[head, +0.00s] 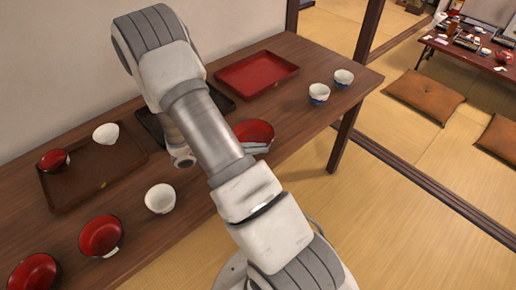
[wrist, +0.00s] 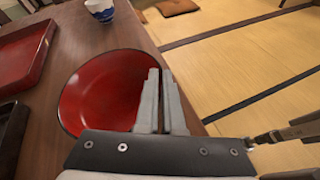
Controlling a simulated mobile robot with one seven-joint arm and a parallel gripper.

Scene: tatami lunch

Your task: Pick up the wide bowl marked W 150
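A wide red bowl (head: 254,129) is at the front edge of the long wooden table, partly hidden by my arm in the head view. In the wrist view the red bowl (wrist: 100,92) shows its inside and rim. No W 150 marking can be read. My gripper (wrist: 160,78) is at the bowl's right rim, one finger on the inner side and one on the outer side. The fingers are close together, with the rim between them. In the head view my gripper (head: 256,148) shows at the bowl's near side. Whether the bowl touches the table is unclear.
A red tray (head: 258,74), a dark tray (head: 150,122) and a brown tray (head: 75,190) lie on the table (head: 143,220). Two blue-white cups (head: 319,93) stand right. A white bowl (head: 160,199) and red bowls (head: 101,236) stand left. Tatami floor lies beyond the edge.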

